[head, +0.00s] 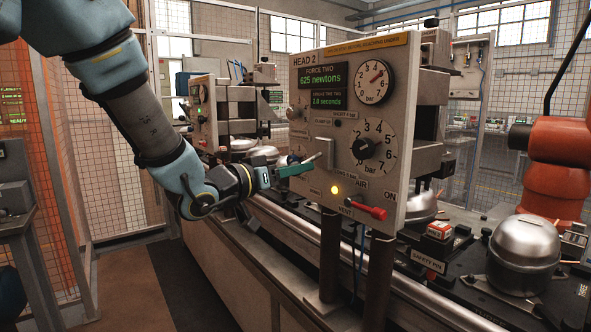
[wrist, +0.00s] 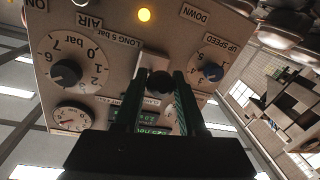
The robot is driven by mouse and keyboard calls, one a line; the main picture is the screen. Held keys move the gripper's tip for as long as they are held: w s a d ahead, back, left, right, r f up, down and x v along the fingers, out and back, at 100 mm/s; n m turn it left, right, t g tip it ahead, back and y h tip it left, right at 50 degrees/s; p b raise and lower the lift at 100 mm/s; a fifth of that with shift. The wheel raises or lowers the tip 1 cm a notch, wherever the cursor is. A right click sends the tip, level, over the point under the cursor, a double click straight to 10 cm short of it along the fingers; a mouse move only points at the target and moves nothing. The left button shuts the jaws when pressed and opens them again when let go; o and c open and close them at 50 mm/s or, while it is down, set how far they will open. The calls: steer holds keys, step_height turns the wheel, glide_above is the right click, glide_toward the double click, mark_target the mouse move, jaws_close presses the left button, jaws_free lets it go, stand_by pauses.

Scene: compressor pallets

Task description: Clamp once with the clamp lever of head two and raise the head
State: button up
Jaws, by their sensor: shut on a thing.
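The head two panel (head: 345,125) stands upright at the centre of the head view. Its display (head: 320,78) reads 625 newtons and 2.0 seconds. The clamp lever (head: 325,150) sits at a pale plate on the panel's left half, between the "SHORT 5 bar" and "LONG 5 bar" labels. My gripper (head: 312,163) reaches in from the left and is shut on the lever. In the wrist view the lever's dark round knob (wrist: 160,82) shows between my two fingers (wrist: 158,95). My fingers hide part of the lever.
An amber lamp (head: 334,190) is lit below the lever. Pressure knobs and gauges (head: 372,82) sit to the right. A silver compressor (head: 525,255) stands right on the line. An orange robot (head: 560,165) is behind.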

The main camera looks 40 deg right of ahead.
jaws_close()
stand_by(0.8)
